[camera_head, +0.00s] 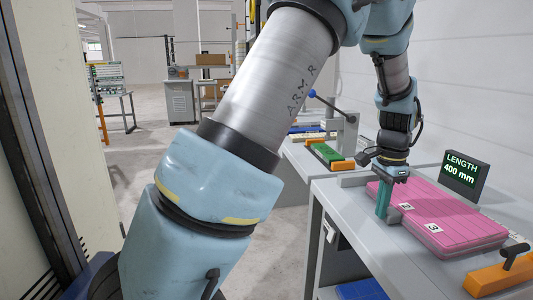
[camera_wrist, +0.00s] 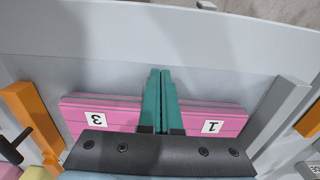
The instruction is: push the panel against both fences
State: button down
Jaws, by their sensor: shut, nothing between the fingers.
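The pink panel (camera_head: 445,222), with white number labels on its near side, lies flat on the grey table (camera_head: 375,240). In the wrist view the panel (camera_wrist: 75,118) shows on both sides of my fingers, labelled 3 and 1. My gripper (camera_head: 382,212) points down at the panel's near long side. Its teal fingers (camera_wrist: 161,78) are together, with nothing held. Whether they touch the panel is unclear. A grey bar, seemingly a fence (camera_wrist: 280,112), stands beyond the panel's label-1 end, with a narrow gap. The panel's far long side and any fence there are hidden in the wrist view.
An orange block with a black handle (camera_head: 500,272) stands near the panel's label-3 end; it also shows in the wrist view (camera_wrist: 28,112). A display reading 400 mm (camera_head: 461,172) stands behind the panel. The table strip before the panel is clear.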

jog(key=shift+s+a, duration=0.1)
jog(key=shift+a, duration=0.4)
dwell(0.6)
notch_tip(320, 180, up, 9)
jog(key=p, duration=0.7)
jog(key=shift+a, duration=0.1)
